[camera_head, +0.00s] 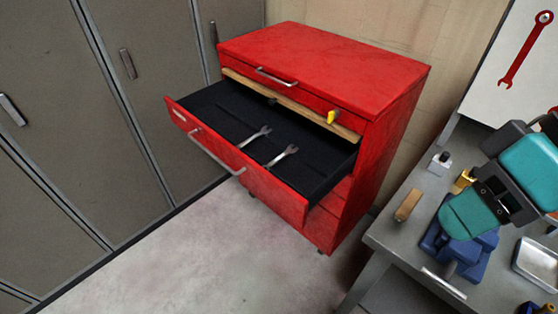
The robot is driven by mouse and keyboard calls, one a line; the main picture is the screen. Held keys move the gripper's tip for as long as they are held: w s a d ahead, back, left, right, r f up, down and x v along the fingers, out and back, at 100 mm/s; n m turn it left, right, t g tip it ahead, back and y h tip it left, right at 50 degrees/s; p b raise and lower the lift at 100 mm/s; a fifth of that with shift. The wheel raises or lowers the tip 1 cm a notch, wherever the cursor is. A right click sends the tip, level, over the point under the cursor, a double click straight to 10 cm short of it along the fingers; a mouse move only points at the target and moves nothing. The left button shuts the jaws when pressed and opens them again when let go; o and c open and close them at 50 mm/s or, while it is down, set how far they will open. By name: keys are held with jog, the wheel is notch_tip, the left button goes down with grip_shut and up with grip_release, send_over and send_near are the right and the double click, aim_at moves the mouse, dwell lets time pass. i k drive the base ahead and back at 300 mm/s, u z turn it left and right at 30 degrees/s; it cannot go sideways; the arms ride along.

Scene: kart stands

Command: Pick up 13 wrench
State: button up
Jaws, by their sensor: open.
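Two silver wrenches lie in the open drawer on its dark lining. One wrench (255,136) is left of and slightly behind the other wrench (282,156). Their open-jaw heads point up and right, and their lower ends are hidden behind the drawer front. No size marking is readable, so I cannot tell which is the 13. The open drawer (285,191) belongs to a red tool cabinet (330,60). Teal and dark links of my arm (528,160) show at the right, over the workbench, well away from the drawer. I cannot make out my gripper's fingers.
A grey workbench (395,235) at the lower right carries a blue vise (478,258), a wooden-handled item (408,205) and a metal tray (538,262). Grey lockers (75,110) line the left. A red wrench picture (525,50) hangs upper right. The floor (200,255) before the cabinet is clear.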

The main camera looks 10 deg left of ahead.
aim_at(289, 150)
jog(key=k, duration=1.25)
jog(key=u, duration=0.55)
jog(key=i, duration=0.6)
jog(key=u, duration=0.8)
jog(key=i, duration=0.7)
jog(key=z, duration=0.55)
jog(key=i, duration=0.8)
jog(key=z, duration=0.65)
